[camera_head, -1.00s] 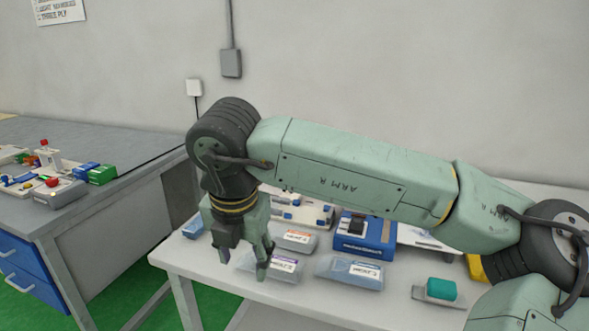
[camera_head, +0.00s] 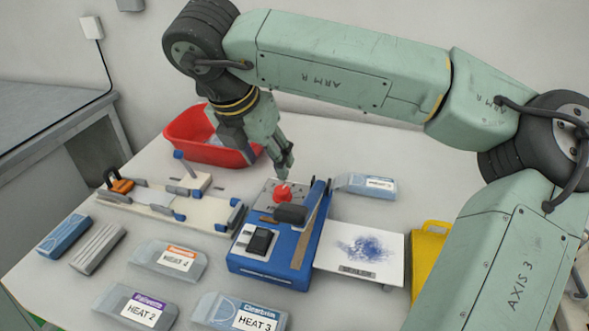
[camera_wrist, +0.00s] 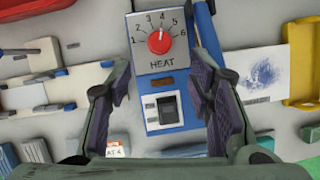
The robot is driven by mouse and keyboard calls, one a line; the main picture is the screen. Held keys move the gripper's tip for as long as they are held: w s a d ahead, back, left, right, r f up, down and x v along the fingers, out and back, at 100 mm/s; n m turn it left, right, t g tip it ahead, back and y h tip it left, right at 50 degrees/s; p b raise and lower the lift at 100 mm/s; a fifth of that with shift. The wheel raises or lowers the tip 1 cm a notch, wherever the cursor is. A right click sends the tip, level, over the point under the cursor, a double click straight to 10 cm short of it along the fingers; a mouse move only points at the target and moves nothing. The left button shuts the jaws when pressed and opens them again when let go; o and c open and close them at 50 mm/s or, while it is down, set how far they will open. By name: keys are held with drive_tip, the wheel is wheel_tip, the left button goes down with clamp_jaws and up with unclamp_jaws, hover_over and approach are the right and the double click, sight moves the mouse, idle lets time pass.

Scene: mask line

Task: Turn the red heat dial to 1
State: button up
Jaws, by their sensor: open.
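The red heat dial (camera_head: 283,192) is on the grey panel at the back of the blue sealer (camera_head: 268,280). In the wrist view the dial (camera_wrist: 159,42) sits inside a scale marked 1 to 6 above the word HEAT. Its white pointer mark is at the top, toward 4. My gripper (camera_head: 285,172) points down just above the dial and looks close to it; contact cannot be told. In the wrist view my gripper (camera_wrist: 160,78) is open, its two dark fingers wide apart, with nothing between them.
The sealer's black switch (camera_wrist: 166,107) is below the dial, and its blue arm with a dark grip (camera_head: 291,214) is close to the dial's right. A red bin (camera_head: 185,140) stands behind left, a white fixture (camera_head: 190,207) left. Labelled packets (camera_head: 240,315) lie in front.

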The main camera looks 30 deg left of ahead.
sight(281, 191)
drive_tip(key=p+x, duration=0.3)
drive_tip(key=x, duration=0.7)
drive_tip(key=shift+f, duration=0.3)
drive_tip(key=shift+w, duration=0.1)
clamp_jaws()
drive_tip(key=shift+f+b, duration=0.1)
drive_tip(key=shift+b, duration=0.5)
